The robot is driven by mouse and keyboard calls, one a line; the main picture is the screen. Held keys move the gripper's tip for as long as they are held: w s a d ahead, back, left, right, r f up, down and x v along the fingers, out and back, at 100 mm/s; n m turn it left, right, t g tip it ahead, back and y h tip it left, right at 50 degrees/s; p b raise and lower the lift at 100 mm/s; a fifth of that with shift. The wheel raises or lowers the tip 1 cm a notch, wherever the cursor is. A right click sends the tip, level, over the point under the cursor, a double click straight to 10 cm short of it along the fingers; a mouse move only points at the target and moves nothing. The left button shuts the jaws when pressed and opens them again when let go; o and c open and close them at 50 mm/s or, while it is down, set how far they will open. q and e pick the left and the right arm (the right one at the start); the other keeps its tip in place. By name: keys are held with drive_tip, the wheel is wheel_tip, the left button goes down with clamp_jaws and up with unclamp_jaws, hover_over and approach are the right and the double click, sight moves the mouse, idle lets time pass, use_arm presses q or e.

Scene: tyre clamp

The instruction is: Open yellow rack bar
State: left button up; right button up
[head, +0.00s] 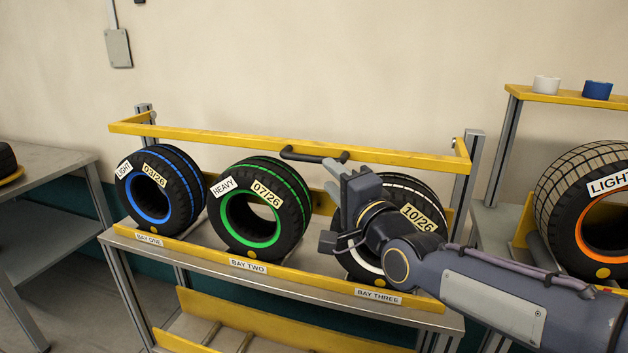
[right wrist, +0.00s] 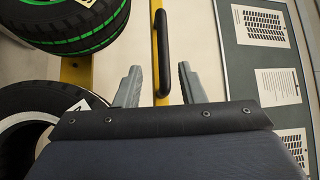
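The yellow rack bar (head: 215,137) runs across the front of the tyre rack, above three tyres. A dark handle (head: 315,156) is fixed near its middle. My right gripper (head: 338,173) is at the handle's right end, its grey fingers apart and empty. In the right wrist view, the handle (right wrist: 163,45) and the yellow bar (right wrist: 157,90) appear between the two open fingers (right wrist: 159,84). I cannot tell whether the fingers touch the handle. My right arm hides part of the right tyre. My left gripper is not in view.
Tyres with blue (head: 160,190), green (head: 262,207) and white (head: 408,200) stripes stand in the bays. Another rack with an orange-rimmed tyre (head: 560,190) stands at the right. A grey table (head: 45,160) is at the left.

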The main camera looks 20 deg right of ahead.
sight(318, 162)
drive_tip(key=x, duration=0.2)
drive_tip(key=p+x, duration=0.1)
drive_tip(key=x, duration=0.3)
drive_tip(key=shift+r, duration=0.3)
drive_tip(key=shift+w+a, duration=0.1)
drive_tip(key=shift+w, duration=0.55)
clamp_jaws()
drive_tip(key=shift+p, duration=0.3)
